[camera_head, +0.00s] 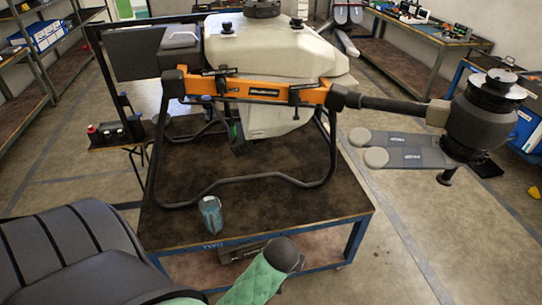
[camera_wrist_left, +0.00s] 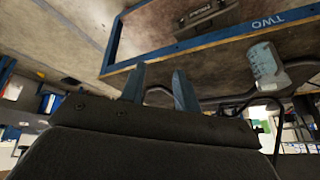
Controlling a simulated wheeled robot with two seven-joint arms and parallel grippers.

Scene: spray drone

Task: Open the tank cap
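The spray drone's white tank (camera_head: 270,50) sits in the drone frame on the table. A large black cap (camera_head: 262,8) is on top of the tank, cut by the upper picture edge, and looks seated. Smaller black knobs (camera_head: 296,22) stand on the tank's top. My left gripper (camera_wrist_left: 158,80) shows in the left wrist view with its two fingers apart and nothing between them. The tank cap is not seen in the wrist view. My right gripper is in neither view.
The orange drone arm (camera_head: 255,90) and rotor motor (camera_head: 485,110) stick out in front and right. Shelves and benches line the sides.

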